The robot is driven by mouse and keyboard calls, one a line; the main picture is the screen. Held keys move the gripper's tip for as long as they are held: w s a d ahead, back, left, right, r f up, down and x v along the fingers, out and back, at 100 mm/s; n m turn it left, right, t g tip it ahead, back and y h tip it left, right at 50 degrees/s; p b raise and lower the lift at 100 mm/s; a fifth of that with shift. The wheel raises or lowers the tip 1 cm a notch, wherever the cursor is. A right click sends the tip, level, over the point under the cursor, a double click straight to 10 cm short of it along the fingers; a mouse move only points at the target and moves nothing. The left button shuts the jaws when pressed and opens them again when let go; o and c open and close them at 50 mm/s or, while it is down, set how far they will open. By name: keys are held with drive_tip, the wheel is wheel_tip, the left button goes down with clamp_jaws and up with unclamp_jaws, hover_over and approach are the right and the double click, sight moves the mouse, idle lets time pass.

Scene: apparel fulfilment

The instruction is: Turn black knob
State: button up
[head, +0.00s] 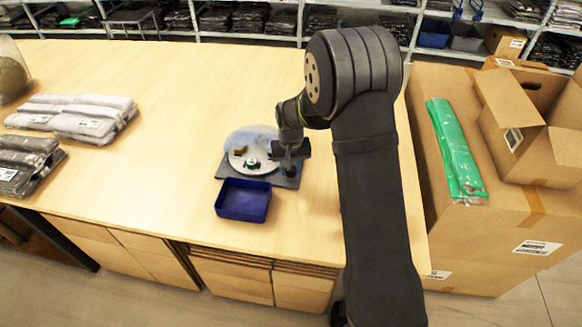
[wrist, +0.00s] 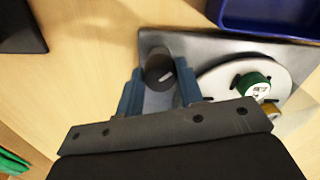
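The black knob (wrist: 160,72) has a white pointer line and stands on a grey metal plate (wrist: 158,40) in the wrist view. The plate also shows on the table in the head view (head: 287,182). My gripper (wrist: 158,82) is over the plate, with one blue-grey finger on each side of the knob. Thin gaps seem to remain between fingers and knob, so it looks open around it. In the head view my gripper (head: 288,163) hides the knob.
A pale round disc (wrist: 222,80) with a green-and-white piece (wrist: 258,88) and a brass-coloured piece sits beside the knob. A blue tray (head: 243,214) stands at the plate's near side. Bagged garments (head: 75,116) lie far left; the table between is clear.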

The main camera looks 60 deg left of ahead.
drive_tip(key=o, duration=0.4)
drive_tip(key=shift+o, duration=0.2)
wheel_tip(320, 180, up, 18)
drive_tip(key=shift+f, duration=0.25)
drive_tip(key=shift+f, duration=0.15)
wheel_tip(320, 180, down, 17)
drive_tip(key=shift+f, duration=0.15)
idle(0.5)
